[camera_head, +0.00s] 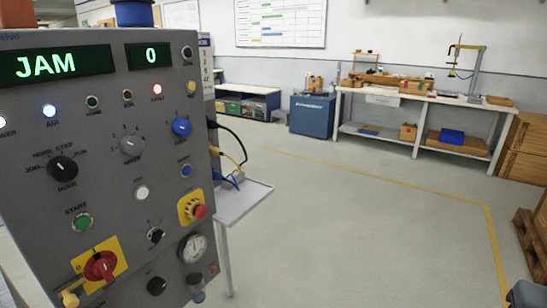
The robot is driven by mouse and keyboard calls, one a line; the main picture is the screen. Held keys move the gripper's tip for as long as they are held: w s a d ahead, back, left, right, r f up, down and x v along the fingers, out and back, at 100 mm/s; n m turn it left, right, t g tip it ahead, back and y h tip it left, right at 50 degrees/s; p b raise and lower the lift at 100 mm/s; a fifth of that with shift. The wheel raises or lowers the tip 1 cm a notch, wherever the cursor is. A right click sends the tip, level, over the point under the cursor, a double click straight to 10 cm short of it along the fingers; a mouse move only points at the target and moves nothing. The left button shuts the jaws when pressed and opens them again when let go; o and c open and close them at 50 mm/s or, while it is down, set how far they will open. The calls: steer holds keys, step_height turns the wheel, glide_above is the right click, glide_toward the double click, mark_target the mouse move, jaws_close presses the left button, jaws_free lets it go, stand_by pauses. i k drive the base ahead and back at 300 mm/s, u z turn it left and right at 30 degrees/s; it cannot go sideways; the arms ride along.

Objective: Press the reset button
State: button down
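A grey control panel (115,110) fills the left of the head view, close to me and seen at an angle. Its green displays read "JAM" (45,66) and "0" (151,55). A small blue push button (185,170) sits on its right side, below a larger blue knob (181,127). A white push button (141,192) is left of and below it. The labels of both are too small to read, so I cannot tell for certain which is reset. A green button (82,222) is marked START. My gripper is not in view.
A red mushroom button (199,211) on yellow and a red rotary switch (100,268) are on the panel's lower part. A small grey shelf (240,202) with cables juts out right of the panel. Open floor (350,235) lies before a workbench (420,97).

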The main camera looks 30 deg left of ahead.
mark_target(187, 169)
steer(key=z, duration=1.15)
steer(key=k, duration=1.85)
steer(key=u, duration=1.9)
steer(key=i, duration=0.5)
